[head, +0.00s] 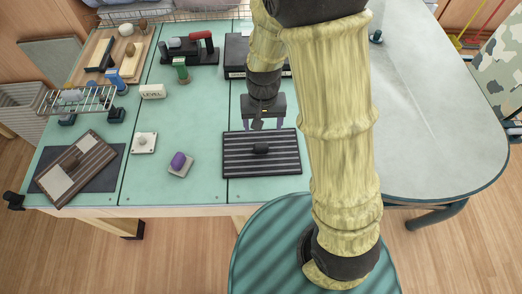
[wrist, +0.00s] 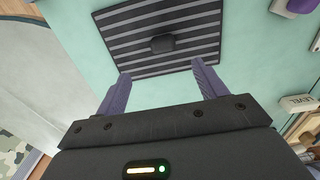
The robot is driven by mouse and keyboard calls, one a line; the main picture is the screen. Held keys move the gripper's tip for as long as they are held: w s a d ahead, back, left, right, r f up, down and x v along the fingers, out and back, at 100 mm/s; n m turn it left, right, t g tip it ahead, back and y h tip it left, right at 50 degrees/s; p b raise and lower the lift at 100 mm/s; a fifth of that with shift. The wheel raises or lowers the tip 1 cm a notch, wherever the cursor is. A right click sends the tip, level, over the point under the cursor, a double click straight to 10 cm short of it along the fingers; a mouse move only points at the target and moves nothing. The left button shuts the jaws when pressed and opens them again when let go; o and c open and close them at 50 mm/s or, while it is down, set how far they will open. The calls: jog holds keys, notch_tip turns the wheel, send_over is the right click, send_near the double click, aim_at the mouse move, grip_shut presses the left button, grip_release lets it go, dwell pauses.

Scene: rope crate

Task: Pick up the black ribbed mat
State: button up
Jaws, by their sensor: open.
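The black ribbed mat (head: 240,162) lies flat on the pale green table near its front edge, left of my arm in the head view. It has light stripes and a raised dark knob (head: 261,148) at its middle. In the wrist view the mat (wrist: 190,20) fills the top, with its knob (wrist: 162,44) beyond my fingertips. My gripper (head: 265,126) is above the mat's far edge in the head view. Its two purple fingers (wrist: 160,75) are apart in the wrist view, with nothing between them. The exact height above the table is unclear.
A brown ribbed board (head: 92,160) lies on a dark sheet at the left. A purple object on a small pad (head: 180,168), a white square plate (head: 144,143) and a LEVEL block (head: 152,91) stand between. A black box (head: 236,52) is behind my gripper.

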send_over(261, 145)
jog(key=f, duration=0.6)
jog(key=shift+d+f, duration=0.25)
jog(key=shift+f, duration=0.25)
jog(key=shift+a+f, duration=0.15)
jog(key=shift+f, duration=1.15)
jog(key=shift+a+f, duration=0.1)
jog(key=shift+f, duration=1.2)
jog(key=c, duration=1.3)
notch_tip(261, 145, up, 10)
jog(key=shift+r, duration=0.1)
